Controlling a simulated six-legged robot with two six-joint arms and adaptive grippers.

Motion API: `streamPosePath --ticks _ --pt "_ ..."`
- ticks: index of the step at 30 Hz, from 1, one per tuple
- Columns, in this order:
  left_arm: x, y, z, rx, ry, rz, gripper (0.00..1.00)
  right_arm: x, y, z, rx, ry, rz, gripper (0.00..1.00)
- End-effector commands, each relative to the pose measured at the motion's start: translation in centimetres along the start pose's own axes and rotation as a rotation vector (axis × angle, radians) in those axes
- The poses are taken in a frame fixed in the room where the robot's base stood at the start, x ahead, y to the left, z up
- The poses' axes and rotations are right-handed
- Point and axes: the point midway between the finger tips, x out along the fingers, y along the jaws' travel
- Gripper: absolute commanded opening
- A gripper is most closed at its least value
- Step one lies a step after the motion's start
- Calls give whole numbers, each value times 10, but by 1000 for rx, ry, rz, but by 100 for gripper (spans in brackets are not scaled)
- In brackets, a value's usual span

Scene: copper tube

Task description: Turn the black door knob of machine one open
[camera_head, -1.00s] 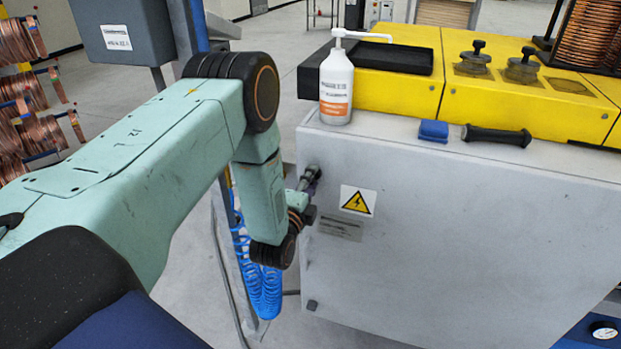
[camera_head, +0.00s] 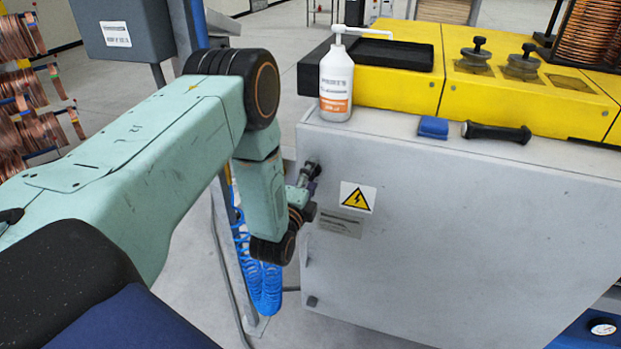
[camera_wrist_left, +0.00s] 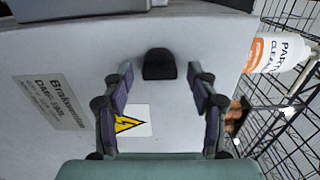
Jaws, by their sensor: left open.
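The machine is a grey cabinet (camera_head: 450,230) with a yellow top and a warning sticker (camera_head: 357,198) on its front. Its black door knob (camera_wrist_left: 158,64) shows in the left wrist view, standing out from the grey panel. My left gripper (camera_wrist_left: 160,72) is open, with one finger on each side of the knob and a gap on both sides. In the head view my left gripper (camera_head: 308,182) is at the panel's upper left corner and mostly covers the knob. My right gripper is not in view.
A blue coiled hose (camera_head: 262,280) hangs behind my left wrist. Copper coils (camera_head: 30,110) are at the far left.

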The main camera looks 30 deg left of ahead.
Motion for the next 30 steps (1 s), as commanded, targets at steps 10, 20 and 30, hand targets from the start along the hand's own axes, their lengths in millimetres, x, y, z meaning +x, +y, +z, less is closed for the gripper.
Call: streamPosePath --ticks 10,20,30 --pt "-24 1 0 -1 0 4 58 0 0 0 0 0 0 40" --pt "-90 1 0 -1 1 4 58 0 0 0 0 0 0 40" --pt "-120 0 0 0 0 0 58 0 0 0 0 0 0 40"
